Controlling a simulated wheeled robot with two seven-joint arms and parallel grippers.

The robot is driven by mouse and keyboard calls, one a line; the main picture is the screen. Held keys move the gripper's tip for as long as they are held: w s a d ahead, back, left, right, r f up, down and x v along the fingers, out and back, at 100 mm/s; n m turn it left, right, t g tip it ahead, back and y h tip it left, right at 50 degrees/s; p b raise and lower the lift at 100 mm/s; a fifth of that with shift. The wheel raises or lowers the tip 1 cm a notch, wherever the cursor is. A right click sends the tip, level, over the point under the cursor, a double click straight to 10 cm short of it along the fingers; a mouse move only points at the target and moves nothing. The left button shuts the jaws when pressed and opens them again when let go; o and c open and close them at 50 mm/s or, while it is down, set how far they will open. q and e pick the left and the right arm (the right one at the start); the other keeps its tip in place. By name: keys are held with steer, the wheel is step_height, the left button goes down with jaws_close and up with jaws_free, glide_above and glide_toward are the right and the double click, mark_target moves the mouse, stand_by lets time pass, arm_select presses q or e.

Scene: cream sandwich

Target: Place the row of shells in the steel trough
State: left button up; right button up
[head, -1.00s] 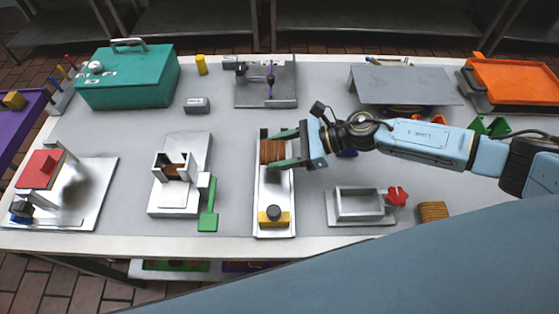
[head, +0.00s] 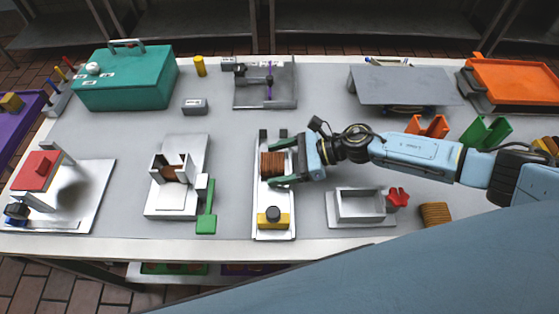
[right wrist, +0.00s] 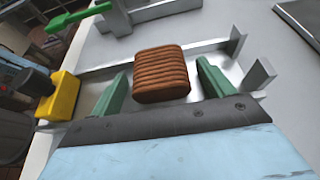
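The row of shells (head: 272,164) is a brown ridged block. It lies in the long narrow steel trough (head: 272,199) at the middle of the table, and also shows in the right wrist view (right wrist: 161,73). My right gripper (head: 280,163) comes from the right with its green fingers on the near and far sides of the shells. In the right wrist view, the open fingers (right wrist: 158,85) show a small gap on each side of the block. My left gripper is not in view.
A yellow block with a black knob (head: 273,218) sits at the trough's near end. A steel stand (head: 177,200) with a green-handled tool (head: 206,222) is at left. A steel box (head: 360,206) with a red knob (head: 398,197) is at right.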

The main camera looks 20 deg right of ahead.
steer(key=shift+r, duration=0.1)
steer(key=shift+d+r+p, duration=0.1)
steer(key=shift+r+p, duration=0.1)
steer(key=shift+p, duration=0.1)
steer(key=b+v, duration=0.1)
steer(key=v, duration=0.9)
steer(key=shift+s+d+f+b, duration=0.1)
steer(key=shift+s+d+b, duration=0.05)
steer(key=shift+d+b, duration=0.25)
steer(key=shift+s+d+r, duration=0.15)
steer(key=shift+d+r, duration=0.1)
steer(key=shift+d, duration=0.2)
steer(key=shift+a+r, duration=0.1)
